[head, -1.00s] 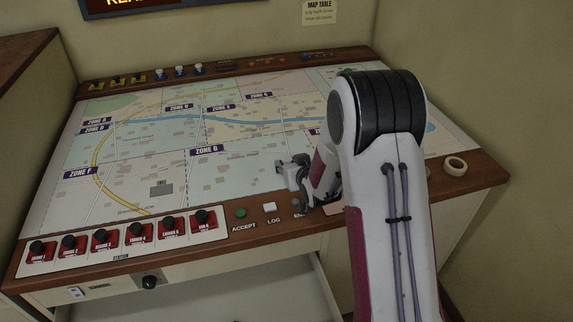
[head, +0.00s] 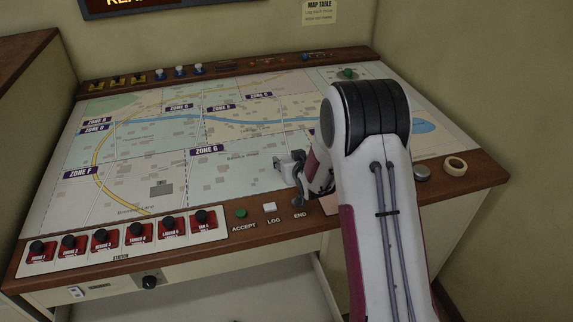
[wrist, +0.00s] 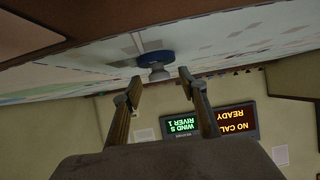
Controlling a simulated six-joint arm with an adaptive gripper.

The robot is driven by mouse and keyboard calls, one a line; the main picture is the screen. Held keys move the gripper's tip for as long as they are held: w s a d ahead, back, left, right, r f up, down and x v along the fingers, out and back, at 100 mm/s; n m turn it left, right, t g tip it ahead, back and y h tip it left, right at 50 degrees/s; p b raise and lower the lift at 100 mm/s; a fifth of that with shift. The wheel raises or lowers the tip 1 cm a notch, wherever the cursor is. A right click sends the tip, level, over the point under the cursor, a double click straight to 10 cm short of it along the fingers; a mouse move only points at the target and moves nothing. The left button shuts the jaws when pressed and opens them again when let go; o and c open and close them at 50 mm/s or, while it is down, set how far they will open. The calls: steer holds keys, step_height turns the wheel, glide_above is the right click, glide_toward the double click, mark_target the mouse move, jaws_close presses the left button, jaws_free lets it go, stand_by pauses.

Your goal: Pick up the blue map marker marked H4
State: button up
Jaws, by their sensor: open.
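In the wrist view, which is upside down, a blue round marker (wrist: 152,58) with a pale grey knob (wrist: 159,74) stands on the map. My gripper (wrist: 159,77) is open, with one finger to each side of the knob in that picture. I cannot tell how far the marker is beyond the fingertips. No H4 label is readable. In the head view my gripper (head: 278,166) is low over the middle of the map, right of the ZONE G label.
The map table (head: 110,190) is largely clear left of my arm. Several blue-based white knobs (head: 180,71) stand on the back rail.

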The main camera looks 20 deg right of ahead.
steer(key=shift+x, duration=1.15)
jaws_close()
